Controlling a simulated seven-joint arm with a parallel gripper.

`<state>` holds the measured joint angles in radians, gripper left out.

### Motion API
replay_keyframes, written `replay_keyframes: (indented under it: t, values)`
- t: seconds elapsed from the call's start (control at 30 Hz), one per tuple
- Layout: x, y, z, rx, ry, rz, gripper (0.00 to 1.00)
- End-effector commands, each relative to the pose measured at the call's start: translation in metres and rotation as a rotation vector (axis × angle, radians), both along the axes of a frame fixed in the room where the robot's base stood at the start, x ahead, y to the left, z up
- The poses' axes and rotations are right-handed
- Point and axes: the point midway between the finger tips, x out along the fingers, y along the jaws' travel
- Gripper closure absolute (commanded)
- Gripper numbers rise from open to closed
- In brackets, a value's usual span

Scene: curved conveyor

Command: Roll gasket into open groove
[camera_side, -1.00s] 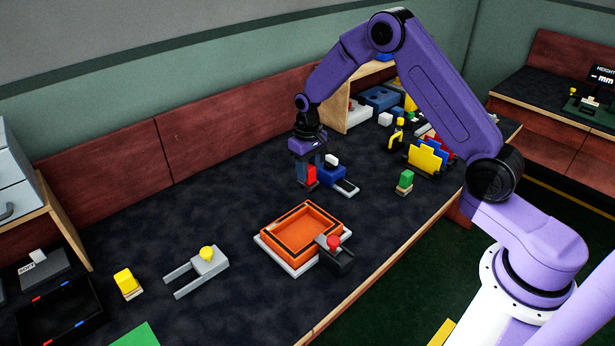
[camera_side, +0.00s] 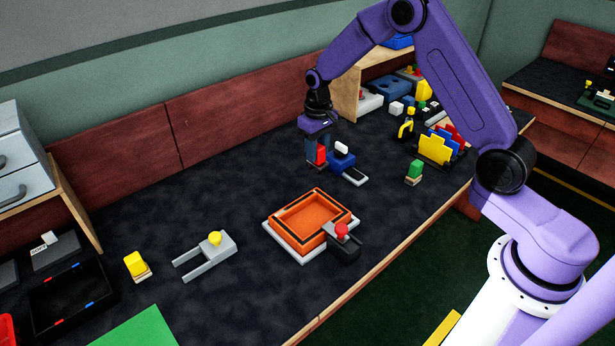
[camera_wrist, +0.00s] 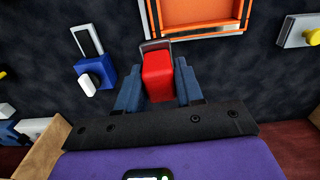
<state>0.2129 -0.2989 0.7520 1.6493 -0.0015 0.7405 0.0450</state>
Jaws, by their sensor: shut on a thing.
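My gripper (camera_side: 317,158) is shut on a red block-shaped handle (camera_wrist: 158,76). A dark grey piece shows at the handle's far end (camera_wrist: 155,46). My gripper is over the table, left of a blue block with a white knob and a pale plate (camera_side: 342,160). The orange square tray (camera_side: 312,217) sits on a white base, nearer the front edge and apart from my gripper. A dark band runs along its rim; whether this is gasket or bare groove I cannot tell. A black fixture with a red knob (camera_side: 342,244) stands at the tray's front right corner.
A grey fork with a yellow knob (camera_side: 207,254) and a yellow block (camera_side: 137,265) lie left. A green block (camera_side: 414,172) and a yellow rack (camera_side: 436,148) stand right. A wooden shelf (camera_side: 350,88) stands behind my gripper. Table between my gripper and the tray is clear.

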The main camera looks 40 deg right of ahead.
Motion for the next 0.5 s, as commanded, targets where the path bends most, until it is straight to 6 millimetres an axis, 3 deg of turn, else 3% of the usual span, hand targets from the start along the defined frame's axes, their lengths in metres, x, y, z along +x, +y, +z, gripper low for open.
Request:
replay_keyframes:
  t: [0.17,0.5]
  values:
    - [0.001,0.007,0.000,0.000,-0.001,0.003,1.00]
    - [0.002,0.091,0.002,0.000,-0.001,0.005,1.00]
